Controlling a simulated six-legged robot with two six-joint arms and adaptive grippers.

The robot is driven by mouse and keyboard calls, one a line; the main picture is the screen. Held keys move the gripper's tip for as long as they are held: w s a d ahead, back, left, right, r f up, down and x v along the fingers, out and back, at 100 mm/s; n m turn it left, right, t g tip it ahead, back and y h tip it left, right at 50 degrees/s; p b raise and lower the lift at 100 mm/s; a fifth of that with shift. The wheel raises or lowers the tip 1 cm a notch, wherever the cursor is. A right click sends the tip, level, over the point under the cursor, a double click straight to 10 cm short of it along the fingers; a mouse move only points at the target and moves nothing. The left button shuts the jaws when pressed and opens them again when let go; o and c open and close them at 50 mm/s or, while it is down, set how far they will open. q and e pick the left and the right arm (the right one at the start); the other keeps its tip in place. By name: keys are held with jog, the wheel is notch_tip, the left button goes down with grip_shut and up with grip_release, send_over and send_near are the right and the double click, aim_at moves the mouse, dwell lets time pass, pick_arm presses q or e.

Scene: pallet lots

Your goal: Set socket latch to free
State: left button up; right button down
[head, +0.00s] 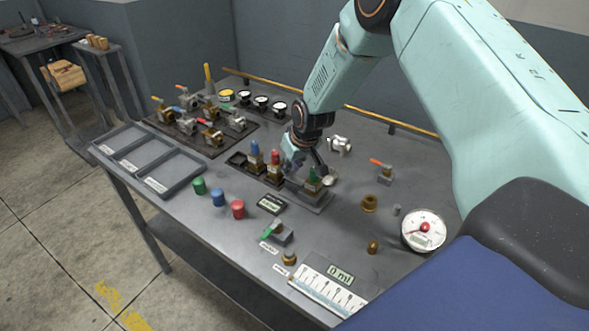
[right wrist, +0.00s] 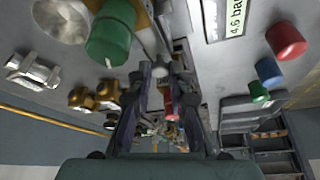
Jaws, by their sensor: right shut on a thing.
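A dark socket block (head: 303,196) stands mid-table, with a green-capped piece (head: 313,180) upright in it. The green cap also shows large in the right wrist view (right wrist: 110,32). My right gripper (head: 318,168) reaches down just behind the green-capped piece. In the right wrist view its two dark fingers (right wrist: 163,76) are shut on a small grey knob (right wrist: 160,70) beside the block, which looks like the socket latch. The fingers largely hide the latch in the head view, so its setting cannot be read. My left gripper is not in view.
Blue-capped (head: 255,155) and red-capped (head: 275,163) pieces stand close left of the gripper. A display (head: 272,204) lies in front. Loose green, blue and red caps (head: 218,197), a divided tray (head: 150,160) and a dial gauge (head: 424,230) surround it.

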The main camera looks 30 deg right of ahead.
jog(key=c, duration=1.6)
grip_release()
jog(key=shift+w+a, duration=0.1)
jog(key=o, duration=0.4)
jog(key=shift+w+f, duration=0.1)
jog(key=shift+w, duration=0.1)
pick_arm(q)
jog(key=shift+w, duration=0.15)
pick_arm(e)
jog(key=shift+s, duration=0.1)
jog(key=shift+s, duration=0.1)
jog(key=shift+r, duration=0.25)
jog(key=shift+s+r, duration=0.15)
jog(key=shift+r, duration=0.4)
jog(key=v, duration=1)
jog(key=shift+s+r, duration=0.2)
jog(key=shift+r, duration=0.05)
